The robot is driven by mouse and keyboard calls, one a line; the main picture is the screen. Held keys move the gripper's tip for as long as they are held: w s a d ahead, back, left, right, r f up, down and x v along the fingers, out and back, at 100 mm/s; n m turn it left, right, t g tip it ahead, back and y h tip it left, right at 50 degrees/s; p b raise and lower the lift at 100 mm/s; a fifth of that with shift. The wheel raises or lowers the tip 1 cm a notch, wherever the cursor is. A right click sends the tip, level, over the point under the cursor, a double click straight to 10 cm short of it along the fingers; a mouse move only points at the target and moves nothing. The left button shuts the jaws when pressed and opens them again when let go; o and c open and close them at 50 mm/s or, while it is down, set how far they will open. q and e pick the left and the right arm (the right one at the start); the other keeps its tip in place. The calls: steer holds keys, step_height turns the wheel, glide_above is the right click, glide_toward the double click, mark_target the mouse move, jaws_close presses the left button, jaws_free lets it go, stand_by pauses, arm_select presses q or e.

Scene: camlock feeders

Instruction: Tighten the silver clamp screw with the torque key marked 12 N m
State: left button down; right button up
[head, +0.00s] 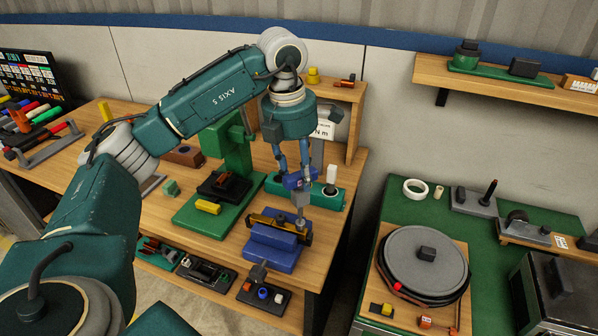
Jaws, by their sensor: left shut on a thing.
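My left gripper (296,172) is above the right part of the bench, pointing down. Its fingers are shut on a blue torque key (293,182); any marking on it is too small to read. The key is upright, and its grey lower part reaches down to the right end of the blue clamp fixture (272,254). A small silver screw (301,224) shows there, just under the key. I cannot tell whether the key sits on the screw or just above it. A yellow and black bar (262,220) lies across the fixture. My right gripper is not in view.
A green holder (328,194) with a white-topped piece stands just behind the key. A white sign (324,128) reading "N m" is partly hidden by my arm. A green press (222,215) stands left of the fixture. A green-topped table (393,215) is at the right.

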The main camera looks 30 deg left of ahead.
arm_select(q)
steer(key=shift+f, duration=0.25)
stand_by(0.3)
steer(key=m, duration=0.6)
steer(key=shift+w+d+f+m+g+h, duration=0.1)
steer(key=shift+w+d+m+g+h, duration=0.1)
steer(key=shift+m+g+h, duration=0.15)
steer(key=shift+m, duration=0.25)
steer(key=m+p, duration=0.1)
steer(key=m, duration=0.3)
steer(key=shift+d+g, duration=0.1)
steer(key=shift+g, duration=0.15)
steer(key=shift+f+m, duration=0.1)
steer(key=shift+m, duration=1.2)
